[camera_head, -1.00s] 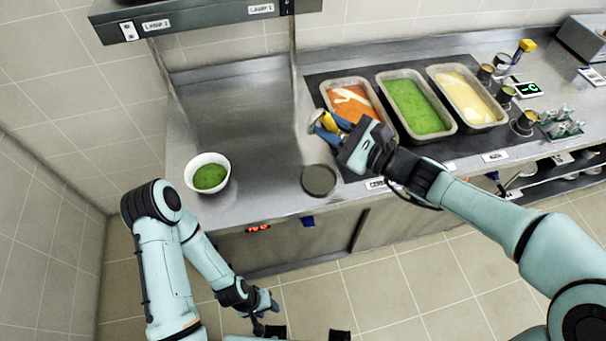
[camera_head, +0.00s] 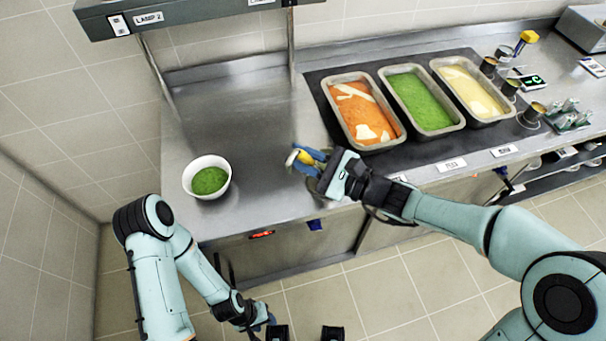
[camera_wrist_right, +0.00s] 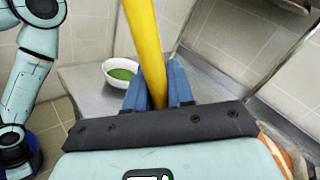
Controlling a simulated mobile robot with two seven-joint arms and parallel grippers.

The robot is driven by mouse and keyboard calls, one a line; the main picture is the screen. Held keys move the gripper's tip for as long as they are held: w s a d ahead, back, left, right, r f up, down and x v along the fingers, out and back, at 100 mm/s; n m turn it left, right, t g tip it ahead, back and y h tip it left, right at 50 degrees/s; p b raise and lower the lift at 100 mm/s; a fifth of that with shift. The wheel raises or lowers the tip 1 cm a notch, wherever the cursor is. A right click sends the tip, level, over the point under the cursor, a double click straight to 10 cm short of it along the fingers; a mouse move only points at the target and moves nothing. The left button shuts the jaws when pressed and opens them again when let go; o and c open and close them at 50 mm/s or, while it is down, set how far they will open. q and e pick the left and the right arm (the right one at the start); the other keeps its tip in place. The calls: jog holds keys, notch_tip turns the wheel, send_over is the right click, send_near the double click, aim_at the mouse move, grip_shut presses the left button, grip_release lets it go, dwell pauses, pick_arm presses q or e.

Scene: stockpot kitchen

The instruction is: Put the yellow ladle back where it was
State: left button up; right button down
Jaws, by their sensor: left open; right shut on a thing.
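My right gripper (camera_head: 312,165) is shut on the yellow ladle (camera_head: 303,157), over the front part of the steel counter, left of the orange pan. In the right wrist view the yellow handle (camera_wrist_right: 146,45) stands between the blue fingers (camera_wrist_right: 160,88). The ladle's bowl cannot be made out in either view. My left gripper (camera_head: 262,324) is open and low in front of the counter, away from the ladle. Small metal cups (camera_head: 532,112) stand right of the pans.
A white bowl of green food (camera_head: 226,179) stands on the left counter. Pans of orange (camera_head: 397,136), green (camera_head: 455,124) and pale yellow (camera_head: 508,110) food stand on a dark mat. Another yellow-topped tool (camera_head: 528,37) is at back right. The back left counter (camera_head: 225,115) is clear.

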jog(key=shift+f, duration=2.9)
jog(key=shift+b, duration=0.35)
jog(key=shift+f, duration=0.2)
jog(key=c, duration=1)
grip_release()
